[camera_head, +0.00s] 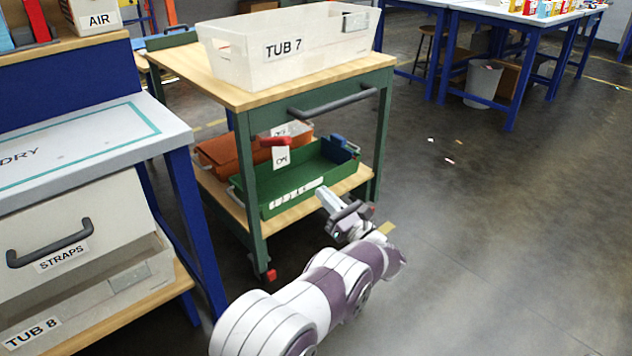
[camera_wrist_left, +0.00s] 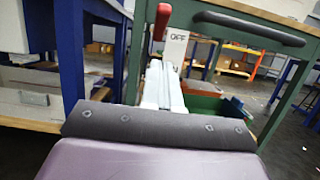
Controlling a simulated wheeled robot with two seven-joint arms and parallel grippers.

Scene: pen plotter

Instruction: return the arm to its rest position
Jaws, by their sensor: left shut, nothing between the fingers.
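My left arm reaches in from the bottom of the head view, and its gripper (camera_head: 327,196) is in front of the cart's lower shelf. The fingers are together with nothing between them. In the left wrist view the closed fingers (camera_wrist_left: 162,75) point toward the cart. A red handle (camera_head: 275,141) with a white tag (camera_head: 281,158) hangs at the cart's side; the tag (camera_wrist_left: 176,46) reads OFF in the wrist view. I cannot tell whether the fingers touch anything there. My right gripper is out of view.
The wheeled cart (camera_head: 226,88) carries a white TUB 7 bin (camera_head: 232,62) on top. A green tray (camera_head: 270,196) and an orange bin (camera_head: 217,150) sit on its lower shelf. A blue-legged bench (camera_head: 188,215) stands at left. The floor (camera_head: 500,240) at right is open.

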